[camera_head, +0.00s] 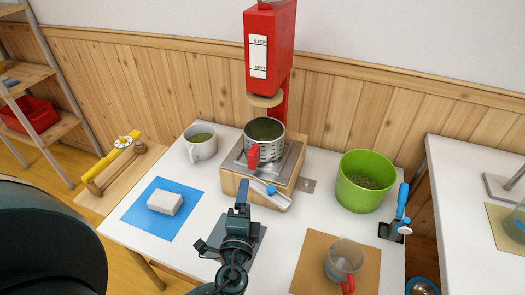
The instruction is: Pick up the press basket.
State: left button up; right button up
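The press basket (264,142) is a perforated metal cylinder with a red handle (253,155) facing me. It stands upright on the metal top of a wooden press base (232,182), below the red press head (268,52). Its inside looks dark green. My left gripper (241,193) is at the front middle of the table, in front of the base and apart from the basket. It is seen from behind, so whether its fingers are open is unclear. My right gripper is not in view.
A lever with a blue grip (263,187) and a metal chute stick out from the base front. A grey mug (201,146) stands left, a green bucket (363,184) right. A white block (165,202) lies on a blue mat. A red-handled clear jug (342,262) stands front right.

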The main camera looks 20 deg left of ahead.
aim_at(252, 163)
pick_arm(q)
jog(key=p+x, duration=0.1)
jog(key=x, duration=1)
jog(key=shift+w+r+p, duration=0.1)
jog(key=shift+w+p, duration=0.2)
jog(key=shift+w, duration=0.05)
jog(key=shift+c, duration=0.6)
jog(key=c, duration=1.3)
jog(key=shift+r, duration=0.1)
jog(key=shift+c, duration=0.2)
